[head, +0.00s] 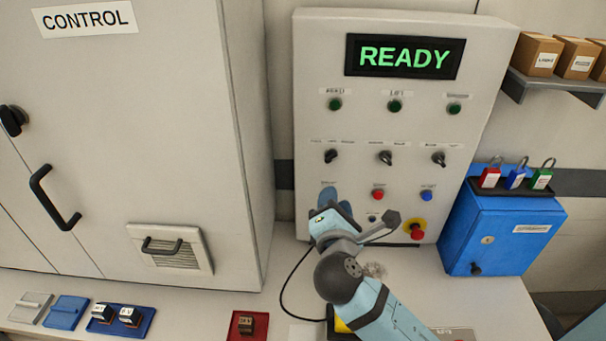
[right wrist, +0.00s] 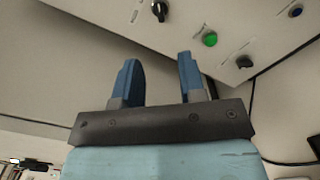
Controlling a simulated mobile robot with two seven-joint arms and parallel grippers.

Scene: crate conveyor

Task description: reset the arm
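The control panel (head: 310,110) stands upright at the back, with a screen (head: 405,57) reading READY in green. My right gripper (head: 335,194) is in front of the panel's lower left, hiding part of its bottom row of buttons. In the right wrist view its two blue fingers (right wrist: 163,75) are apart with nothing between them. That view also shows a green button (right wrist: 210,39) and black switches beyond the fingers. I cannot tell whether the fingers touch the panel. My left gripper is not in view.
A red emergency button (head: 417,230) sits at the panel's lower right. A grey control cabinet (head: 150,120) stands left and a blue box (head: 500,235) with padlocks (head: 516,178) right. Small trays (head: 245,335) lie along the front left. A black cable (head: 284,290) loops on the bench.

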